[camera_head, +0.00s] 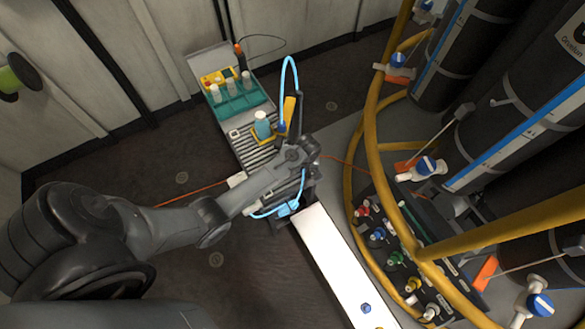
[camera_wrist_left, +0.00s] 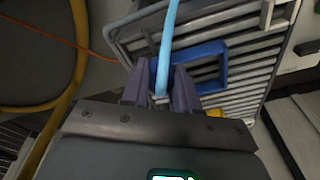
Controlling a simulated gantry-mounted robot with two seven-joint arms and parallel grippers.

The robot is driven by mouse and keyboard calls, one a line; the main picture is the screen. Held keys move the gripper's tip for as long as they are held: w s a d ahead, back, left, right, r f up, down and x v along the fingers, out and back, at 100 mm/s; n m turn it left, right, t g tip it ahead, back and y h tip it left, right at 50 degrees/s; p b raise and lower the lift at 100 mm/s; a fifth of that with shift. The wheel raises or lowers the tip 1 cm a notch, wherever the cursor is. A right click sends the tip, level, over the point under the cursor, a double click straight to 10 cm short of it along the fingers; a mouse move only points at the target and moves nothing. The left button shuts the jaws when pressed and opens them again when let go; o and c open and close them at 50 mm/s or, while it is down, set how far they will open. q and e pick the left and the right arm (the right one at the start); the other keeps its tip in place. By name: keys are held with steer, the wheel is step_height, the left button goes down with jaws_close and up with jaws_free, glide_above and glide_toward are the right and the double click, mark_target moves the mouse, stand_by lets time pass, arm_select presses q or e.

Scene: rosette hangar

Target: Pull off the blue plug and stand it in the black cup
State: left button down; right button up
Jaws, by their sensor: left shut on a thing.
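My left gripper (camera_head: 283,136) reaches over the right side of the grey slatted rack (camera_head: 250,154). In the left wrist view its fingers (camera_wrist_left: 160,78) are shut around the lower end of a light blue hose (camera_wrist_left: 167,40). The fingers hide most of the plug body there. In the head view a small blue part (camera_head: 281,127) shows at the fingertips, and the hose (camera_head: 284,75) arches up from it. A blue square frame (camera_wrist_left: 212,58) lies on the slats just behind the fingers. I cannot make out the black cup. My right gripper is not in view.
A white bench (camera_head: 340,265) runs to the front. Yellow pipes (camera_head: 372,140) and a manifold with coloured fittings (camera_head: 396,258) stand right. The floor left is mostly clear.

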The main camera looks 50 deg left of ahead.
arm_select(q)
steer(key=shift+w+d+r+h, duration=0.2)
steer(key=shift+w+d+r, duration=0.2)
steer(key=shift+w, duration=0.2)
steer(key=shift+w+d+r+h, duration=0.25)
steer(key=shift+w+d, duration=0.1)
steer(key=shift+w, duration=0.25)
steer(key=shift+w+d+r+g, duration=0.15)
steer(key=shift+g, duration=0.15)
steer(key=shift+w+a+h+b, duration=0.1)
steer(key=shift+a+h+b, duration=0.15)
steer(key=shift+a+b, duration=0.2)
steer(key=shift+d+f+b, duration=0.2)
steer(key=shift+f+b, duration=0.25)
steer(key=shift+f, duration=0.1)
steer(key=shift+a+f+b, duration=0.1)
steer(key=shift+f+b, duration=1.15)
steer(key=shift+b, duration=0.45)
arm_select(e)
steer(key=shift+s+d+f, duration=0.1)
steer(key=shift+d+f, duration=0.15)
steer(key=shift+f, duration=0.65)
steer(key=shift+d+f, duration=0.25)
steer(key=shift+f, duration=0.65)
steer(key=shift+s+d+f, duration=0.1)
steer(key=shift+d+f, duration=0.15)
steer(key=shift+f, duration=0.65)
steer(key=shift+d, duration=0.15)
